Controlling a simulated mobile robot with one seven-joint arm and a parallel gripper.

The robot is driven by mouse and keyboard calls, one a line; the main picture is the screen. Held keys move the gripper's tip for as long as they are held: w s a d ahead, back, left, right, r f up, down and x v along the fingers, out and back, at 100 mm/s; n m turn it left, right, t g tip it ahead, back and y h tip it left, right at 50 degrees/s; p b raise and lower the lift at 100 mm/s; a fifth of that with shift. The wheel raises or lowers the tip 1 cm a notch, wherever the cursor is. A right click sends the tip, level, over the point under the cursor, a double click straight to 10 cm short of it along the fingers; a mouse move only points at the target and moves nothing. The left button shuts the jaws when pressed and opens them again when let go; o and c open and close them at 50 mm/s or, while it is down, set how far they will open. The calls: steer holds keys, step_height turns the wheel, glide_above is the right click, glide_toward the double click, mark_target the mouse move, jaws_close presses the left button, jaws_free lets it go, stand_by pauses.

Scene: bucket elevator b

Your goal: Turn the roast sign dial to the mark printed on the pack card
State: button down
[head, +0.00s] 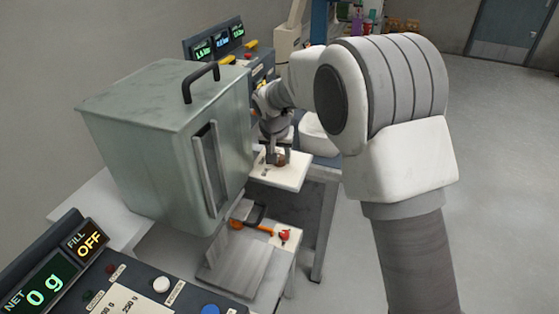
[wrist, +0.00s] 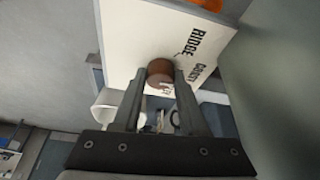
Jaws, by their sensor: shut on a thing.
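The roast sign is a white board (wrist: 130,30) with dark printed words, one reading "RIDGE" and another that I cannot read surely. It also shows in the head view (head: 292,180). A brown round dial (wrist: 160,68) stands on the board. My gripper (wrist: 161,78) is shut on the dial, one finger at each side of it. In the head view my gripper (head: 278,154) reaches down to the board, and little of the dial shows. The dial's pointer and marks are mostly hidden by the fingers. I cannot make out a pack card.
A large grey-green metal hopper (head: 165,140) with a black handle stands left of the board. A control panel (head: 150,290) reading "0 g" and "OFF" is at bottom left. A metal tray (head: 235,262) lies below. Open floor is at right.

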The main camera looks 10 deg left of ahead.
stand_by(0.3)
steer(key=shift+c, duration=2.2)
jaws_free()
steer(key=shift+r, duration=0.1)
steer(key=p+v, duration=0.1)
steer(key=v, duration=1.6)
steer(key=shift+a, duration=0.2)
steer(key=shift+s+r, duration=0.1)
steer(key=shift+r, duration=0.05)
